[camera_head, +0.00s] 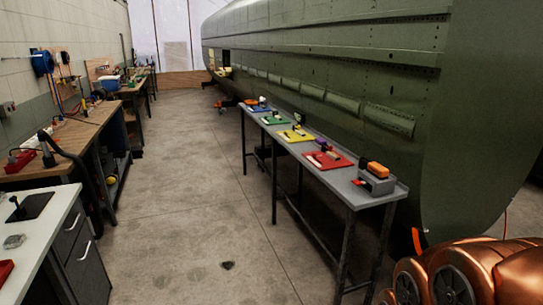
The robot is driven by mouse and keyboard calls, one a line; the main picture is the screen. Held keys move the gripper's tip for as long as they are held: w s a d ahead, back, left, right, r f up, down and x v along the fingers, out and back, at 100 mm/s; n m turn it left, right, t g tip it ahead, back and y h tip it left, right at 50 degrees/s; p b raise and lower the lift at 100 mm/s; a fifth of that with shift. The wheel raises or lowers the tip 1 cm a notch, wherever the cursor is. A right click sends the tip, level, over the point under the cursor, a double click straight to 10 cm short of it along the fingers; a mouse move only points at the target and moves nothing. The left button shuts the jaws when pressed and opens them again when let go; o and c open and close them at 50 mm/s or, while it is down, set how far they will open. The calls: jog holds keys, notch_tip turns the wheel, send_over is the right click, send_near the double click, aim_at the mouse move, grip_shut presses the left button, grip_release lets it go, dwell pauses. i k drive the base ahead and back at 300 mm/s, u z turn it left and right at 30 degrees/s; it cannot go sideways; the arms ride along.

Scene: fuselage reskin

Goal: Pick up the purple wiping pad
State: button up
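I cannot make out a purple wiping pad for certain in the head view. A long narrow grey table (350,191) stands beside the green fuselage. On it lie a red mat (338,164), a yellow mat (290,138), a green mat (268,120) and a blue mat (253,109), each with small objects too small to name surely. An orange-topped object (378,170) sits on a grey block (373,184) at the table's near end. Copper-coloured links of my arm show at the lower right. My gripper is not in view.
The green fuselage (330,60) runs along the right behind the table. A white-topped cabinet (50,225) and a wooden workbench (75,135) with tools line the left wall. The concrete floor (190,200) between them is clear apart from a small dark mark.

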aim_at(318, 141)
jog(key=u, duration=0.3)
jog(key=i, duration=3.85)
jog(key=z, duration=0.25)
